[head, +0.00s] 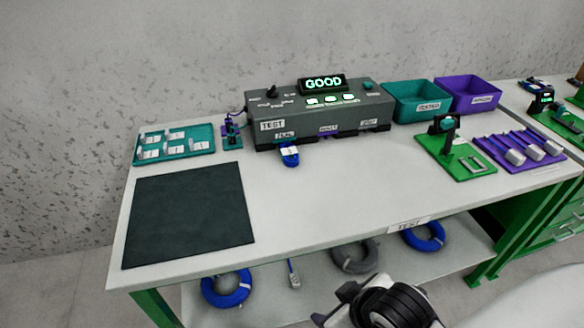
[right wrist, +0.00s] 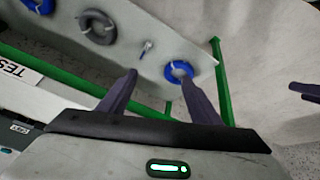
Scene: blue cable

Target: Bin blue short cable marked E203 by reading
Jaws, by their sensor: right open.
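A short blue cable (head: 289,156) with a white tag sits at the front of the grey tester (head: 320,115), by its left-hand port label. The tag's print is too small to read. The tester's display (head: 323,84) shows GOOD in green. Behind it to the right stand a teal bin (head: 418,103) labelled TESTED and a purple bin (head: 469,97) whose label I cannot read surely. My right gripper (head: 335,305) is low in front of the table, away from the cable; in the right wrist view (right wrist: 165,90) its fingers are apart and empty.
A dark mat (head: 188,215) lies at the table's left, below a teal tray (head: 175,145) of white tags. Coiled cables, blue (head: 226,288) and grey (head: 355,256), lie on the lower shelf. Green and purple fixtures (head: 518,151) stand at the right. The table's middle is clear.

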